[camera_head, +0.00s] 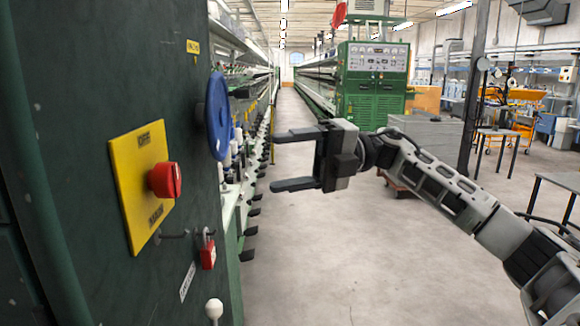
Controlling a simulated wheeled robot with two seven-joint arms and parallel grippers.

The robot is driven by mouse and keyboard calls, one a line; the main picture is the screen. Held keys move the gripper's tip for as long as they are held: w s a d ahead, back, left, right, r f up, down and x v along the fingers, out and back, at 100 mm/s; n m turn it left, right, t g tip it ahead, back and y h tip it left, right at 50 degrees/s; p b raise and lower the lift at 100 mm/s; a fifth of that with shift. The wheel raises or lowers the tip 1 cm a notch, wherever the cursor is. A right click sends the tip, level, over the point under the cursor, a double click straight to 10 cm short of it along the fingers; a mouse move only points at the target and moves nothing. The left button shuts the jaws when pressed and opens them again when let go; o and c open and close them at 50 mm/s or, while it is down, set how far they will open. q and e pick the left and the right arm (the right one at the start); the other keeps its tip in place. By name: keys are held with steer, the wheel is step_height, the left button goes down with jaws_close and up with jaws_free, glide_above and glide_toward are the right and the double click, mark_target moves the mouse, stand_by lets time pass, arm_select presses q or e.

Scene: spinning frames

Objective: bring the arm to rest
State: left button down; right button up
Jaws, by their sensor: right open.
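My right gripper (292,160) is open and empty in the head view. Its two dark fingers point left, spread apart one above the other, towards the green machine cabinet (80,80). My right arm (450,190) reaches in from the lower right and is stretched out across the aisle. The fingers look clear of the cabinet, with no contact visible. My left gripper does not show.
A second green machine (373,95) stands behind. The concrete floor (320,270) is clear.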

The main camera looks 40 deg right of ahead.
stand_by(0.5)
steer(key=w+a+f+m+t+h, duration=0.1)
steer(key=a+f+m+t+h, duration=0.1)
steer(key=a+f+m+t, duration=0.35)
steer(key=w+a+f+m+t+h, duration=0.1)
steer(key=a+f+m+t, duration=0.2)
steer(key=f+m, duration=0.6)
steer(key=a+f+m+t+h, duration=0.2)
steer(key=a+f+m+t, duration=0.25)
steer(key=f+m, duration=0.3)
steer(key=s+a+f+m+g+h, duration=0.1)
steer(key=s+f+m+g+h, duration=0.2)
steer(key=s+f+m, duration=0.3)
steer(key=s+a+f+m+g+h, duration=0.1)
steer(key=s+f+m+g+h, duration=0.2)
steer(key=s+f, duration=0.7)
step_height(320, 180, down, 5)
steer(key=m+h, duration=0.2)
steer(key=h, duration=0.1)
steer(key=shift+s+a+m, duration=0.4)
